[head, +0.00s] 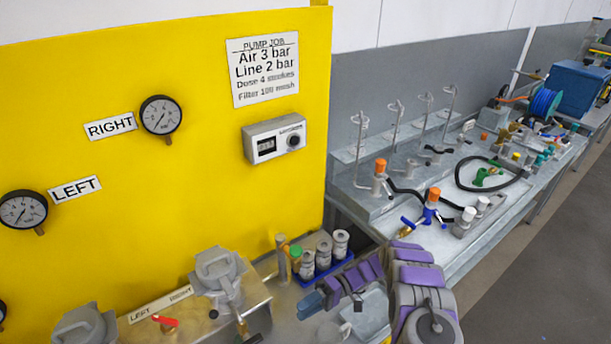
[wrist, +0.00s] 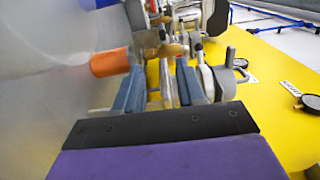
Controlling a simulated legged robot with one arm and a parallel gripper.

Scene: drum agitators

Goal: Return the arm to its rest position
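My arm (head: 416,285), grey with purple panels, reaches in from the lower right of the head view over the near bench. My gripper (head: 320,296) is beside a blue tray (head: 330,273) of small grey canisters, pointing left. In the wrist view the two blue-grey fingers of my gripper (wrist: 158,88) stand apart with a gap between them. Grey and tan fittings show in and beyond that gap; they look like background, and I see nothing clearly gripped. The arm is extended, not folded.
A yellow panel (head: 120,200) with gauges stands at left. Grey pump housings (head: 218,275) and a red-handled valve (head: 166,323) sit below it. A long bench (head: 530,195) with hoses and orange-capped fittings runs back right. Open floor (head: 555,265) lies at far right.

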